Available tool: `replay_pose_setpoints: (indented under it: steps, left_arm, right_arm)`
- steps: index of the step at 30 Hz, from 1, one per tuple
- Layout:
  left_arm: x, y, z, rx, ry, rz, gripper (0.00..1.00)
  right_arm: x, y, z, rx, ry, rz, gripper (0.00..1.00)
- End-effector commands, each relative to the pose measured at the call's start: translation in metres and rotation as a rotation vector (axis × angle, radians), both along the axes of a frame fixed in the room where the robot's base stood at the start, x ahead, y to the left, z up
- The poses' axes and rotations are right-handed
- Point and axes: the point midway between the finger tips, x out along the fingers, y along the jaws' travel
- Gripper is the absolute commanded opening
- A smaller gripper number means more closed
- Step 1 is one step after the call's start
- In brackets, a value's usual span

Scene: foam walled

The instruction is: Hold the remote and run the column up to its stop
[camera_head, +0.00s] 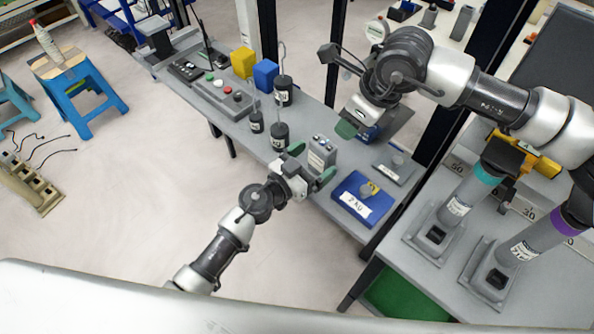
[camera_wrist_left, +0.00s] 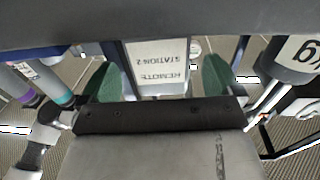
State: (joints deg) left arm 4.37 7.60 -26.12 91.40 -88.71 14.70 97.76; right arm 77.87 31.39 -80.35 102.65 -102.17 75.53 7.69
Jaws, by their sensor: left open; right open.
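The remote (camera_head: 321,153) is a small grey box with buttons on top, standing on the grey bench. Its label reads "REMOTE STATION 2" upside down in the left wrist view (camera_wrist_left: 160,66). My left gripper (camera_head: 312,165) is open, with one green fingertip on each side of the remote; I cannot tell whether they touch it. My right gripper (camera_head: 350,127) is open above the bench behind the remote, partly hidden by its own body. Two grey columns stand on the right table, one with a teal collar (camera_head: 460,203), one with a purple collar (camera_head: 520,246).
A button panel (camera_head: 221,95) and yellow and blue boxes (camera_head: 265,73) sit farther left. Dark posts rise behind.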

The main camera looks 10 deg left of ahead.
Motion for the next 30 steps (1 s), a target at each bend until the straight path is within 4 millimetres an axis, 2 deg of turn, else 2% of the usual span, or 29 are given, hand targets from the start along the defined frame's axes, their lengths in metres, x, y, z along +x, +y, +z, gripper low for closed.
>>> replay_pose_setpoints:
  steps: [3, 7, 18, 29, 30]
  left_arm:
    - [0.013, -0.011, 0.000, -0.001, -0.001, 0.000, 0.94]
    - [0.021, -0.018, 0.000, 0.000, 0.000, 0.000, 0.94]
    - [0.024, -0.021, 0.000, 0.001, -0.001, 0.000, 0.92]
    - [0.024, -0.021, 0.000, 0.001, -0.001, 0.000, 0.37]
    - [0.024, -0.021, 0.000, 0.001, -0.001, 0.000, 0.36]
  right_arm:
    - [0.000, 0.000, 0.000, 0.000, 0.000, 0.000, 0.43]
    - [0.000, 0.000, 0.000, 0.000, 0.000, 0.000, 0.43]
    - [0.000, 0.000, 0.000, 0.000, 0.000, 0.000, 0.43]
    - [0.000, 0.000, 0.000, 0.000, 0.000, 0.000, 0.43]
    - [0.000, 0.000, 0.000, 0.000, 0.000, 0.000, 0.38]
